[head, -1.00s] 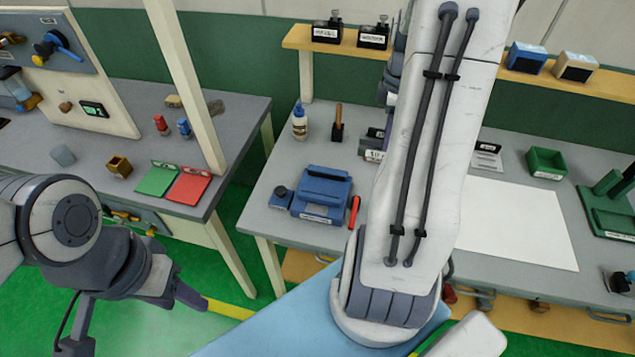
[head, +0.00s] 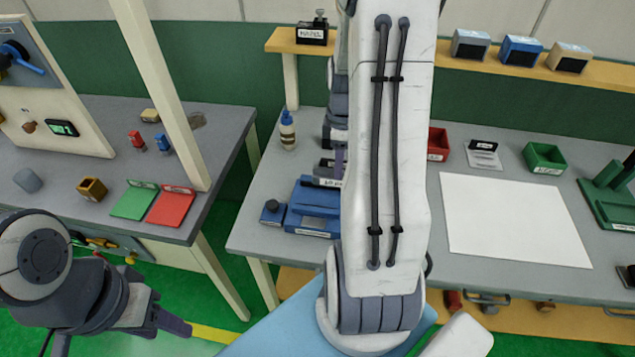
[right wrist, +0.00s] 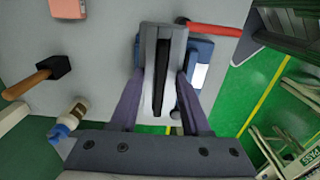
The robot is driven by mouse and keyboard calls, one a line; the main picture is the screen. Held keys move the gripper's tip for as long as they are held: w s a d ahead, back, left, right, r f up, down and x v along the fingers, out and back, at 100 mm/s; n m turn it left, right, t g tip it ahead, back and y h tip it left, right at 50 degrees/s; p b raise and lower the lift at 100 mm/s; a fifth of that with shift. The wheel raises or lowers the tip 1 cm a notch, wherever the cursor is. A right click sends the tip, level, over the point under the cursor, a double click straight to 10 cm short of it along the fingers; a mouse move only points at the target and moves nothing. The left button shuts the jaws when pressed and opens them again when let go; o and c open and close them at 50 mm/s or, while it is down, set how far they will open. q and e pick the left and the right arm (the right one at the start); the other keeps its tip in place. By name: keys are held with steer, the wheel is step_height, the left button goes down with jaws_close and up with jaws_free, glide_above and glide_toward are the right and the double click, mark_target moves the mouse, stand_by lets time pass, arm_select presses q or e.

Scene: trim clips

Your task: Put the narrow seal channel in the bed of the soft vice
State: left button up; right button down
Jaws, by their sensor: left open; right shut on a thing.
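The soft vice (head: 308,212) is the blue block with a white front label, near the left front of the right-hand table. My right gripper (right wrist: 160,112) is shut on a grey channel piece with a long dark slot (right wrist: 148,55), taken to be the narrow seal channel. In the right wrist view the channel overlaps the blue vice (right wrist: 203,50), and I cannot tell the gap between them. In the head view my forearm hides most of that gripper; the labelled grey piece (head: 325,172) shows just behind the vice. My left gripper (head: 118,338) is open and empty at lower left.
A glue bottle (head: 287,130) stands behind the vice. A mallet (right wrist: 40,78) and a red bar (right wrist: 215,29) show in the wrist view. A white sheet (head: 510,220), a green bin (head: 544,157) and a red bin (head: 438,143) are to the right.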

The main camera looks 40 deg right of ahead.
mark_target(319, 184)
steer(key=w+a+f, duration=0.1)
steer(key=a+f, duration=0.1)
steer(key=a, duration=0.1)
steer(key=w+a+f+p, duration=0.1)
steer(key=shift+w+a, duration=0.15)
steer(key=shift+w, duration=0.15)
step_height(319, 184, down, 4)
steer(key=shift+r+p, duration=0.15)
steer(key=shift+p, duration=0.3)
steer(key=shift+f, duration=0.2)
steer(key=shift+f, duration=0.15)
steer(key=shift+c, duration=1.8)
jaws_free()
